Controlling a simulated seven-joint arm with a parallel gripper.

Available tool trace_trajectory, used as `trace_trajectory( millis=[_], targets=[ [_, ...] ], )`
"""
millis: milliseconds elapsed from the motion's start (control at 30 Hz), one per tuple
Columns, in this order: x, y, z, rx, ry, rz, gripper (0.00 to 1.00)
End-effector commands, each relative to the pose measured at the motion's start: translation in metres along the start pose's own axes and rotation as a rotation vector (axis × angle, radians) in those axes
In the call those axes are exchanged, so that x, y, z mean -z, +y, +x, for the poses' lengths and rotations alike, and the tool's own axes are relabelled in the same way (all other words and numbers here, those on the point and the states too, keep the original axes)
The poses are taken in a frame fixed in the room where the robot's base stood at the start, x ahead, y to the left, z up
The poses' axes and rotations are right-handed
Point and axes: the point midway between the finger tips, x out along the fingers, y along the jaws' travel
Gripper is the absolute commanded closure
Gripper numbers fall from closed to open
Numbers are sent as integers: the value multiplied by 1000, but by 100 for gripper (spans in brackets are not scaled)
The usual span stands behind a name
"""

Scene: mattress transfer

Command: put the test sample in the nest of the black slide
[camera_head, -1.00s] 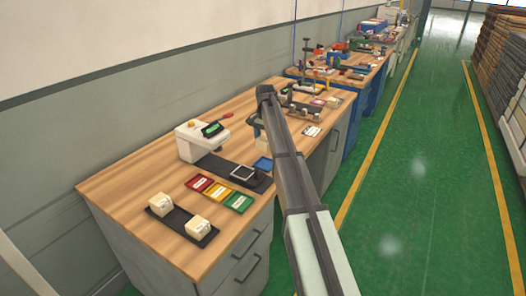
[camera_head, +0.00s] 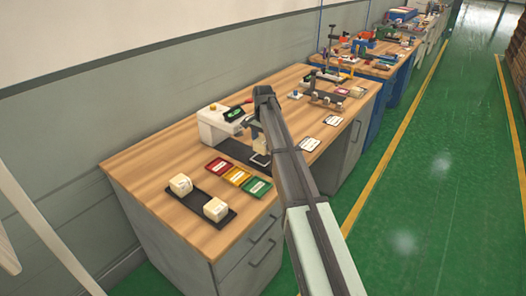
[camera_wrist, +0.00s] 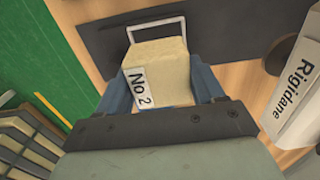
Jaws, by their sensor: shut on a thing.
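My gripper (camera_wrist: 160,95) is shut on the test sample, a cream foam block (camera_wrist: 160,62) labelled "No 2". In the head view my arm partly hides the held block (camera_head: 260,144). The black slide (camera_head: 233,149) lies flat on the bench, running out from a white tester (camera_head: 217,126). The slide's nest, a pale square frame (camera_head: 260,160), is at its near end. In the wrist view the black slide (camera_wrist: 225,28) is beyond the block, and the nest frame (camera_wrist: 156,26) shows at the block's far edge. The block hides part of the frame; I cannot tell whether they touch.
Red (camera_head: 218,167), yellow (camera_head: 237,176) and green (camera_head: 256,188) trays lie in front of the slide. Two cream blocks sit on a black holder (camera_head: 198,198) at the near left.

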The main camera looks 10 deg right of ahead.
Motion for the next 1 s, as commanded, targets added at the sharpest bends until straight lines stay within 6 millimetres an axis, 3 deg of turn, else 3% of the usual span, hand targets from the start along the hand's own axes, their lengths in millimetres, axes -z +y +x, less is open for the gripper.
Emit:
trace_trajectory(
  millis=[400,833,867,1000],
  targets=[
    [0,0,40,0,0,0,62],
    [0,0,46,1,0,0,62],
    [0,0,46,1,1,0,30],
    [0,0,45,1,1,0,22]
  ],
)
